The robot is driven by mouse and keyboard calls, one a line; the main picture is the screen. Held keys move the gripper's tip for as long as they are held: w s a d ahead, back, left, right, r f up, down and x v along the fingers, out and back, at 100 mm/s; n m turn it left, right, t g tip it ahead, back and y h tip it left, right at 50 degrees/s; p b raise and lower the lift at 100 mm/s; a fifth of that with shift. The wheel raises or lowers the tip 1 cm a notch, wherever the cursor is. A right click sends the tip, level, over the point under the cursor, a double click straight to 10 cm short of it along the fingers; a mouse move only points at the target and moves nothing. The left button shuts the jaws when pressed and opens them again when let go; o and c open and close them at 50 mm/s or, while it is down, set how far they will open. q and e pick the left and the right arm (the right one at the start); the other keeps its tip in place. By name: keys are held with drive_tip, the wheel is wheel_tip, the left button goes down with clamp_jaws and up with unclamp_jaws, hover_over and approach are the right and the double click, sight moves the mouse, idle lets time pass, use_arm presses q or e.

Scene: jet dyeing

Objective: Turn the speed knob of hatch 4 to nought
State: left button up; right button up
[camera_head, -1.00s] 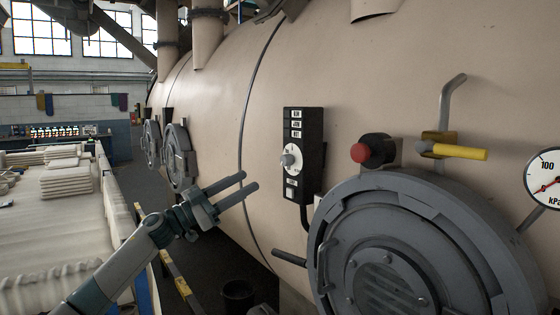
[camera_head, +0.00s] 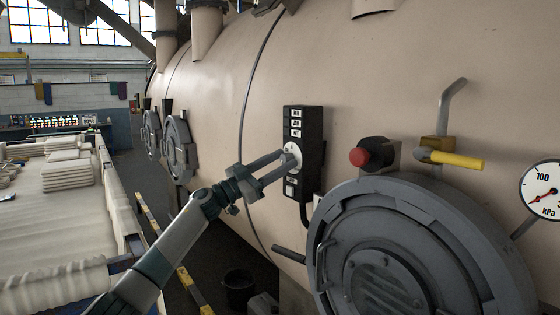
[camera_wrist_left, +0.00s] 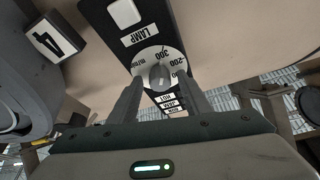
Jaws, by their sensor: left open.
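The black control box (camera_head: 312,135) is on the beige vessel wall, with white labels and a round white dial. The grey speed knob (camera_head: 292,149) is at the dial's middle; it also shows in the left wrist view (camera_wrist_left: 159,74), with scale marks 300 and 200 beside it. My left gripper (camera_head: 287,159) is open, its fingertips at the dial. In the left wrist view, the fingers (camera_wrist_left: 160,84) stand on either side of the knob, with gaps visible; contact cannot be told. A plate marked 4 (camera_wrist_left: 45,40) is beside the box. My right gripper is not in view.
The round grey hatch (camera_head: 400,250) stands out at the lower right. A red button (camera_head: 358,157), a yellow-handled valve (camera_head: 458,160) and a gauge (camera_head: 542,190) are to the right of the box. A cart of white cloth (camera_head: 50,220) is at the left.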

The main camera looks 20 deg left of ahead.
use_arm(q)
drive_tip(key=c, duration=1)
drive_tip(key=shift+c, duration=0.2)
